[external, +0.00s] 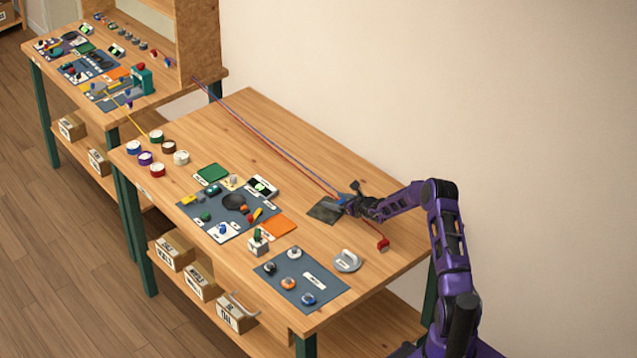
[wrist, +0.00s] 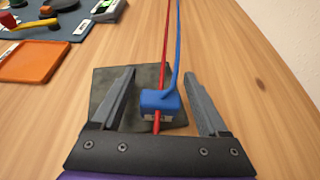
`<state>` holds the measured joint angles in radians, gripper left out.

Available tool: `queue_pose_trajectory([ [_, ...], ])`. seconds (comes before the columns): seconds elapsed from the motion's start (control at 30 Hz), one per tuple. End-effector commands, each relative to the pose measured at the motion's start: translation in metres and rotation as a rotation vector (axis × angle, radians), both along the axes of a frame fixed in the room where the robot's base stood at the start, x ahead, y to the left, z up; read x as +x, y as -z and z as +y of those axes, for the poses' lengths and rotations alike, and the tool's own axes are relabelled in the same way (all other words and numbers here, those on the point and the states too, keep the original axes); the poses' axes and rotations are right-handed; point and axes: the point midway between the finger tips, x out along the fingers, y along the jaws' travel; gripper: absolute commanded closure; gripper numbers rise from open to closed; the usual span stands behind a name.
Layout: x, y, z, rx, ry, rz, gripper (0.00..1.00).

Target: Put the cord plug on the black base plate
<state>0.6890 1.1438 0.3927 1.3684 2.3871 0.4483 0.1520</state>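A blue cord plug (wrist: 158,103) with a blue cord lies between my fingers in the wrist view. My gripper (wrist: 159,73) is open, with a gap on each side of the plug. The black base plate (wrist: 108,82) is a dark, worn square under the plug and the left finger. The plug appears to rest on the plate, near its right part. In the external view my gripper (external: 351,200) is low at the right edge of the plate (external: 323,212) and partly hides the plug. A red plug (external: 383,244) lies on the bare wood nearer the front.
A red cord (wrist: 165,45) runs across the plate and under the blue plug. An orange tray (wrist: 30,60) and a blue-grey mat with phone parts (external: 215,220) lie to the left. A grey round part (external: 347,262) stands in front. Bare wood lies right of the plate.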

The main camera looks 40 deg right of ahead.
Motion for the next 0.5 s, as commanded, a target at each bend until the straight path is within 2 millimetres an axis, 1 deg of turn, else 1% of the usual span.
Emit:
queue_pose_trajectory([
  [0.23, 0.000, -0.001, 0.000, 0.000, 0.000, 0.000, 0.23],
  [0.33, 0.000, -0.007, 0.000, 0.001, 0.000, 0.000, 0.23],
  [0.4, -0.007, -0.007, -0.001, -0.001, 0.000, 0.001, 0.23],
  [0.5, -0.020, -0.013, 0.000, 0.000, 0.000, 0.001, 0.23],
])
